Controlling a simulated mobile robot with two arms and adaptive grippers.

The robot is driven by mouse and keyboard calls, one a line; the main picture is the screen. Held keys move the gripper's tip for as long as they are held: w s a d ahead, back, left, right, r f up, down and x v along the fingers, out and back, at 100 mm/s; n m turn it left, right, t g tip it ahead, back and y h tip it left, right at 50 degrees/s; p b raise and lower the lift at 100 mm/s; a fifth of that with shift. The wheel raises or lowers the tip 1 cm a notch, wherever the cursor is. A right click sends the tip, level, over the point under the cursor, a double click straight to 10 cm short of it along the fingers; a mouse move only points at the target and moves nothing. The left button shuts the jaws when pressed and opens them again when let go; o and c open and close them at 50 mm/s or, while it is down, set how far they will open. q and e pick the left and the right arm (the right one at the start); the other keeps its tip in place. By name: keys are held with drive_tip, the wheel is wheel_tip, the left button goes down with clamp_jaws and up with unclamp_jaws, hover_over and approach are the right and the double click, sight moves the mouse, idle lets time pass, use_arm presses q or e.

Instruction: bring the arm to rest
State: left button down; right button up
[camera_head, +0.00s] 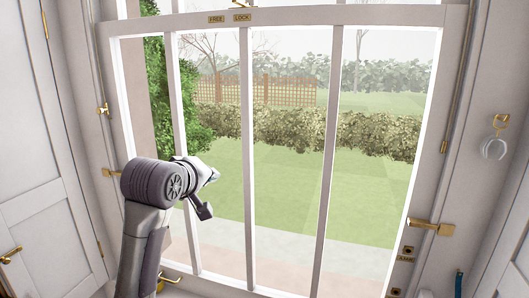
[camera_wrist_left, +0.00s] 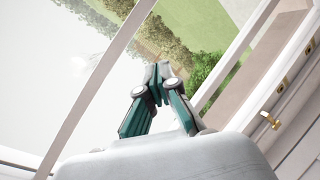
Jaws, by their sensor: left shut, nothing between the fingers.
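My left arm (camera_head: 150,215) comes up from the lower left in the head view, in front of a tall white-framed window (camera_head: 248,150). Its left gripper (camera_head: 208,184) is in front of the left panes, small and partly turned away. In the left wrist view the two green and grey fingers of the left gripper (camera_wrist_left: 159,78) come together at their tips, shut with nothing between them. Whether the gripper touches the window cannot be told. My right gripper is not in view.
A brass handle (camera_head: 432,227) sticks out at the window's right side. Brass catches (camera_head: 104,109) sit on the left frame. A round item hangs from a brass hook (camera_head: 501,121) on the right wall. A panelled white door (camera_head: 40,190) stands at left. Hedges and lawn lie outside.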

use_arm(q)
drive_tip(key=s+a+f+m+g+y, duration=0.1)
drive_tip(key=s+a+f+m+g, duration=0.1)
drive_tip(key=s+f, duration=0.5)
drive_tip(key=s+a+f+m+g, duration=0.1)
drive_tip(key=s+f, duration=0.2)
drive_tip(key=f, duration=0.9)
drive_tip(key=s+a+f+m+g+y, duration=0.1)
drive_tip(key=s+a+f+m+g, duration=0.1)
drive_tip(key=s+f, duration=0.5)
drive_tip(key=s+a+f+m+g, duration=0.25)
drive_tip(key=s+f, duration=0.45)
drive_tip(key=s, duration=0.5)
drive_tip(key=s+a+f+m+g, duration=0.1)
drive_tip(key=s+f+m+g, duration=0.15)
drive_tip(key=s+f, duration=0.7)
wheel_tip(320, 180, down, 22)
drive_tip(key=s, duration=0.3)
drive_tip(key=s+a+f+g+y, duration=0.1)
drive_tip(key=s+a+f+g, duration=0.1)
drive_tip(key=s+f, duration=1.5)
drive_tip(key=shift+a+f+m+b, duration=0.3)
drive_tip(key=shift+f+m+b, duration=0.15)
drive_tip(key=shift+f, duration=0.5)
drive_tip(key=shift+s, duration=0.1)
